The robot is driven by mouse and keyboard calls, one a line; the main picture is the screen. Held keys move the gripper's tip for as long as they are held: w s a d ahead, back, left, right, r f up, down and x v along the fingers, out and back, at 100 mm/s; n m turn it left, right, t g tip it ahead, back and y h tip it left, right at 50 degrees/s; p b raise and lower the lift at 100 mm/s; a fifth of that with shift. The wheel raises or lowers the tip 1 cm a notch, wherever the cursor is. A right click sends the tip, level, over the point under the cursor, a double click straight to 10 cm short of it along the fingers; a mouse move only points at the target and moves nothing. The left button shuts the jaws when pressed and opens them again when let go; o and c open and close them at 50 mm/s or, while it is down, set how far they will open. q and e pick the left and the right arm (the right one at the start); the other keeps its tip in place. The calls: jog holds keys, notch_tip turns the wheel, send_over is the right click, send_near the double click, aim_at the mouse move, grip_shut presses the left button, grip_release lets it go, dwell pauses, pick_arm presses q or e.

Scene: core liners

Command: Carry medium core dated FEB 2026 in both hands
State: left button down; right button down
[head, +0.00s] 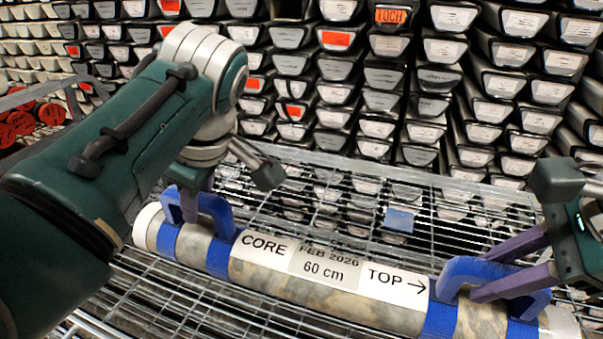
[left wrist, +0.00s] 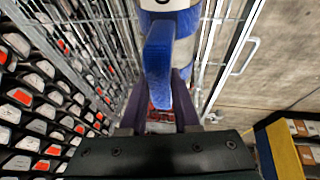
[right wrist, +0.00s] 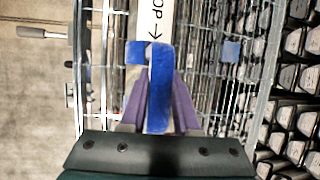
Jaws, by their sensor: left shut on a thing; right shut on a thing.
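The core (head: 330,298) is a mottled beige-grey cylinder lying across the lower part of the head view. Its white label reads CORE, FEB 2026, 60 cm and TOP with an arrow to the right. It has blue bands and two blue handles. My left gripper (head: 190,205) is shut on the left blue handle (head: 215,212), also seen in the left wrist view (left wrist: 158,60). My right gripper (head: 480,285) is shut on the right blue handle (head: 465,270), also seen in the right wrist view (right wrist: 160,95). I cannot tell whether the core touches the wire mesh below.
A wire mesh cart (head: 160,300) lies under and behind the core, with a small blue piece (head: 399,220) on it. Racks of stacked core trays (head: 375,95) fill the background. Red round objects (head: 25,120) sit at the far left. Bare floor (left wrist: 280,60) shows beside the cart.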

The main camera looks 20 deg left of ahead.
aim_at(205, 225)
pick_arm(q)
jog(key=shift+w, duration=0.15)
pick_arm(e)
jog(key=shift+w, duration=0.1)
